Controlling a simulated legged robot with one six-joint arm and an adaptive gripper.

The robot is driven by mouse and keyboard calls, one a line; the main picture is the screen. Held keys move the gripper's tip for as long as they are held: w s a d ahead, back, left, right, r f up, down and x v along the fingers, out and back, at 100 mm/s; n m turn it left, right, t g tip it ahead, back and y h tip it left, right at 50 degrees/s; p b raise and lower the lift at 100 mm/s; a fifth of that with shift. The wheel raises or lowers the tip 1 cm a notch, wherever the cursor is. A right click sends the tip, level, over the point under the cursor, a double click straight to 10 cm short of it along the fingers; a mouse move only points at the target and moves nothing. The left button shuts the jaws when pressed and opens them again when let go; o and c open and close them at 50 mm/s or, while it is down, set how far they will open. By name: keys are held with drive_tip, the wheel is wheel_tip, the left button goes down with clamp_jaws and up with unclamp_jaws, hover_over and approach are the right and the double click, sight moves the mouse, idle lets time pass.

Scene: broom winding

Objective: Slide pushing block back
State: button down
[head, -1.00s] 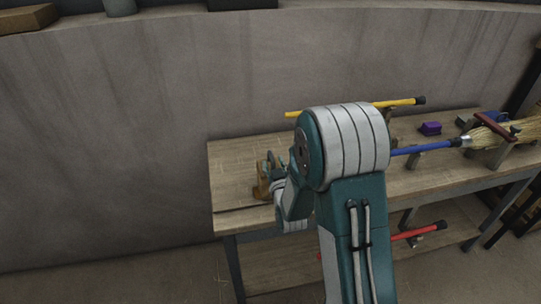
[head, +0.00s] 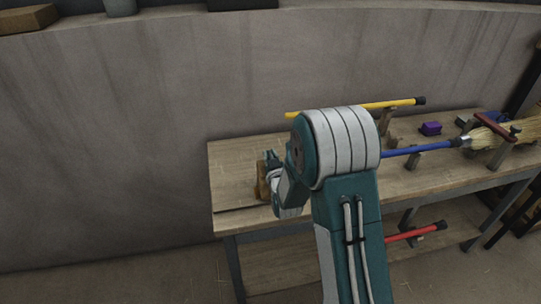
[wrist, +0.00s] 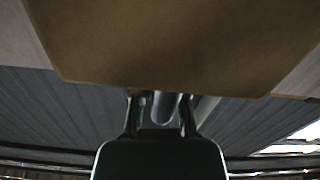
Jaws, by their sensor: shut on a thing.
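The pushing block appears to be the brown wooden piece (head: 263,181) at the left part of the workbench in the head view. It is small there and partly hidden by my arm. In the wrist view a large flat brown wooden face (wrist: 180,45) fills the top, very close to the camera. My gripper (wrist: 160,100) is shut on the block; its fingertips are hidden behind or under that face. In the head view my gripper (head: 272,163) is at the block, mostly hidden by my arm.
The workbench (head: 235,160) carries a broom with a blue handle (head: 400,152) and straw bristles (head: 490,135) at right. A yellow handle (head: 370,105) lies behind my arm. A purple block (head: 431,128) sits at back right. A red handle (head: 415,232) is on the lower shelf.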

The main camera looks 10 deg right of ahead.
drive_tip(key=a, duration=1.5)
drive_tip(key=shift+a, duration=0.1)
drive_tip(key=c, duration=0.9)
unclamp_jaws()
drive_tip(key=shift+o, duration=1.3)
drive_tip(key=shift+a, duration=0.35)
